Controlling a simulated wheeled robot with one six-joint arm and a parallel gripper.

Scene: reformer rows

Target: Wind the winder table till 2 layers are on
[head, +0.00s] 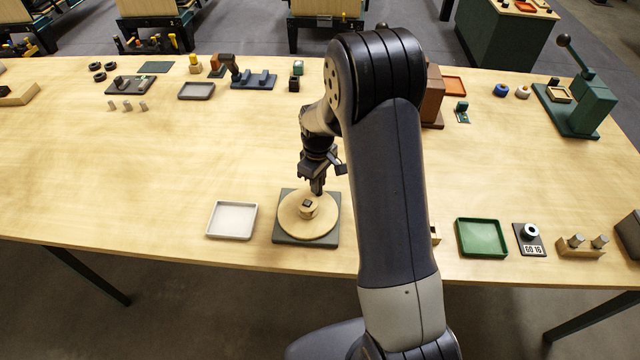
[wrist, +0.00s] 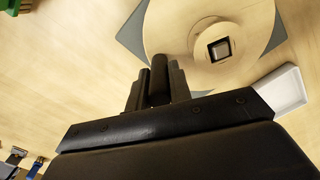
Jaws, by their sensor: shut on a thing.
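The winder table is a round pale wooden disc (head: 292,224) on a dark grey base plate (head: 283,239), near the front edge of the bench. A pale round hub with a dark square socket and grey centre stands at its middle; the hub (wrist: 219,32) also shows in the wrist view. My gripper (head: 317,190) points down at the disc's far side. In the wrist view it is shut on a dark upright knob (wrist: 159,80) at the disc's rim. The knob's foot is hidden by the fingers. I cannot make out wound layers on the hub.
A white tray (head: 231,235) lies close left of the base plate. A green tray (head: 482,253), a counter marked GO 16 (head: 529,250) and a wooden block with two pegs (head: 580,253) lie to the right. My arm hides part of the bench. The left middle is clear.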

